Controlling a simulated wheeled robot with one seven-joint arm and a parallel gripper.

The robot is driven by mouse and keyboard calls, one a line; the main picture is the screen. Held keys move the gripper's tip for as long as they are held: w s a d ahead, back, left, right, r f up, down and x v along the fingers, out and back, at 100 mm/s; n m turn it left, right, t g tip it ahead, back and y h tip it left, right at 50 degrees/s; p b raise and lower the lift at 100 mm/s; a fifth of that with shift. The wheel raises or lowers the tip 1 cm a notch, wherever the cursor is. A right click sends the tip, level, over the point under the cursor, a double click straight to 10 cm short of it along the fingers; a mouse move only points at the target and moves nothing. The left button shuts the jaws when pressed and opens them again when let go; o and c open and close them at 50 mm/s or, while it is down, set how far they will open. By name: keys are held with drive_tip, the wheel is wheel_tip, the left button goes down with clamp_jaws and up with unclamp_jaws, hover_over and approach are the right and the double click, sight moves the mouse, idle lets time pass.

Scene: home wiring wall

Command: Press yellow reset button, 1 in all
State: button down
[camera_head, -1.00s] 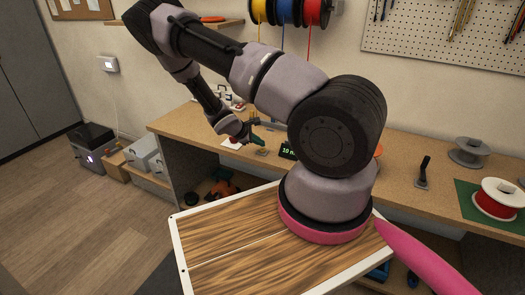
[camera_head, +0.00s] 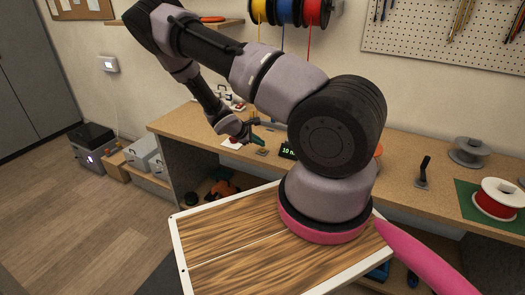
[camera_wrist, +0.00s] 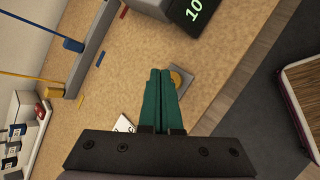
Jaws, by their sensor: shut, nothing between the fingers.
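The yellow button (camera_wrist: 176,78) is a round cap on a small grey plate on the workbench. In the wrist view it shows right beside the fingertips, partly hidden by them. In the head view it is a small yellowish spot (camera_head: 262,152) just below the fingers. My gripper (camera_wrist: 160,73) has its two green fingers closed together and empty. In the head view the gripper (camera_head: 257,141) is low over the bench. I cannot tell whether the fingertips touch the button.
A box with a green-lit display (camera_head: 287,151) stands near the button. A grey bar with yellow and blue wire ends (camera_wrist: 95,45) lies to the left in the wrist view. A white card (camera_wrist: 124,124) is near the fingers. The bench edge (camera_wrist: 240,85) is to the right.

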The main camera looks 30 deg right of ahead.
sight(260, 150)
idle(0.5)
drive_tip(key=shift+f, duration=0.4)
drive_tip(key=shift+f, duration=0.45)
idle(0.5)
idle(0.3)
drive_tip(key=shift+r, duration=0.9)
drive_tip(key=shift+r, duration=2.5)
